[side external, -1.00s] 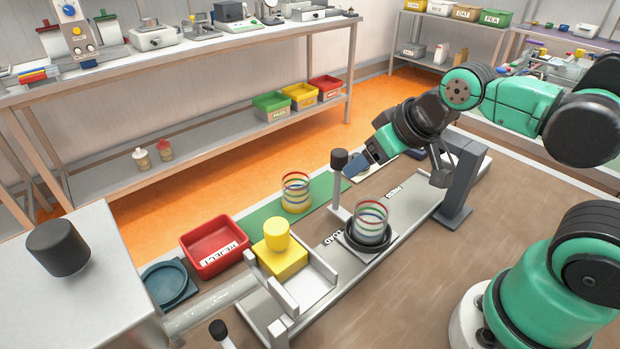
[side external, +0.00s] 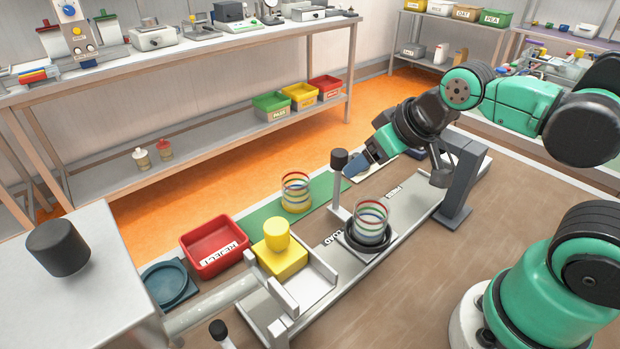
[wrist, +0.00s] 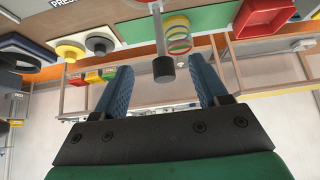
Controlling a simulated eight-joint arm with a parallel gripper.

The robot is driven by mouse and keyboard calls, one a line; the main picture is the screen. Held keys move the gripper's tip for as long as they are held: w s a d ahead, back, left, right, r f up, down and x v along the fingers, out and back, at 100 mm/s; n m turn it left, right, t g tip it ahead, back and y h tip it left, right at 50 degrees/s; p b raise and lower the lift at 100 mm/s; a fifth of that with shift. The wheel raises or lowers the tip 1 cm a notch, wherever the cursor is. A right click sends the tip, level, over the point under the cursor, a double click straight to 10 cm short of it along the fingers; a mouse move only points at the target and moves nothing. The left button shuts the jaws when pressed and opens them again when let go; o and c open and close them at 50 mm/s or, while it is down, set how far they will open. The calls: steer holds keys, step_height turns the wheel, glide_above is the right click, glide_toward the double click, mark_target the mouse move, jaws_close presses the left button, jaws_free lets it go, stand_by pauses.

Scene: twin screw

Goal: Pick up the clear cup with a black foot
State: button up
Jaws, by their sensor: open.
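The clear cup with a black foot (side external: 371,223) has coloured rings around it. It stands upright on the grey rail in the side external view, by the LOAD label. A similar ringed cup with a yellow foot (side external: 296,193) stands on the green mat behind it; it also shows in the wrist view (wrist: 178,35). My gripper (side external: 356,166) is above and behind the rail, to the right of the black-knobbed post, apart from both cups. In the wrist view its blue fingers (wrist: 160,66) are spread with nothing held between them. I cannot make out the black-foot cup in the wrist view.
The black-knobbed post (side external: 339,161) rises close behind the black-foot cup, near my fingers. A grey upright (side external: 463,180) stands at the rail's right end. A yellow block (side external: 279,260) and a red REJECT tray (side external: 214,246) lie left. The brown tabletop in front is clear.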

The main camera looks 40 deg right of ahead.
mark_target(373, 214)
stand_by(0.3)
steer(key=o, duration=0.5)
steer(key=shift+s+a+f+m+g, duration=0.1)
steer(key=shift+s+f+m+g, duration=0.25)
steer(key=shift+f+m+g, duration=1)
steer(key=shift+s+f+m+g, duration=0.4)
steer(key=shift+f+m+g, duration=0.55)
steer(key=shift+f, duration=0.8)
steer(key=shift+s+a+f+m+g, duration=0.1)
steer(key=shift+s+f+m+g, duration=0.25)
steer(key=shift+f+m+g, duration=0.9)
